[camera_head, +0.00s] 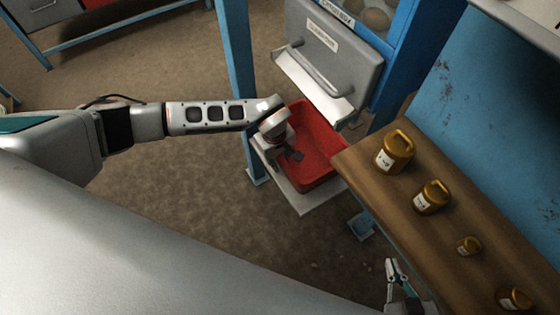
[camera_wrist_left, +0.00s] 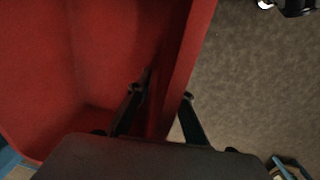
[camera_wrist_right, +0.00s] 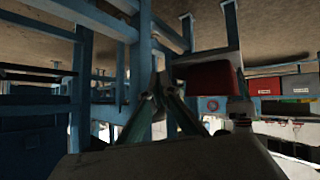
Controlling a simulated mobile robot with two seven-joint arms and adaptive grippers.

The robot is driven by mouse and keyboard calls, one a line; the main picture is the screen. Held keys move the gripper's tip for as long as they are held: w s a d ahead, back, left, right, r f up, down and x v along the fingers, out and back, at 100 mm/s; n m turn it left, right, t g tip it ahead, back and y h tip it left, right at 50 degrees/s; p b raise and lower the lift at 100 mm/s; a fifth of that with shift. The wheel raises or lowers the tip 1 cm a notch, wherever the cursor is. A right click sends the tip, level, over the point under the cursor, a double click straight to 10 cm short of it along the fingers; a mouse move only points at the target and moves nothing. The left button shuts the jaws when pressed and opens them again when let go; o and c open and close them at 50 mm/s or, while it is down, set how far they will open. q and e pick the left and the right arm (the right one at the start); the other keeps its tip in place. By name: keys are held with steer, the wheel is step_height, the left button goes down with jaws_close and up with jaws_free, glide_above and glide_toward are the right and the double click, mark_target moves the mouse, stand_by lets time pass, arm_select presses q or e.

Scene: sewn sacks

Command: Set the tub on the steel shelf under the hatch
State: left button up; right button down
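The red tub (camera_head: 322,135) sits upright on the pale steel shelf (camera_head: 318,203) below the grey hatch (camera_head: 330,55) with its handle and label. Its inside looks empty. My left gripper (camera_head: 291,156) is at the tub's left wall. In the left wrist view, the tub (camera_wrist_left: 120,35) fills the left half, and my left gripper's fingers (camera_wrist_left: 167,88) straddle its wall, one inside and one outside, seemingly shut on it. My right gripper (camera_head: 397,272) is empty beside the bench's front edge. In the right wrist view its fingertips (camera_wrist_right: 160,84) look nearly together.
Open brown floor (camera_head: 190,210) lies below my left arm.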

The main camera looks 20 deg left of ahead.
arm_select(q)
steer(key=shift+r, duration=0.1)
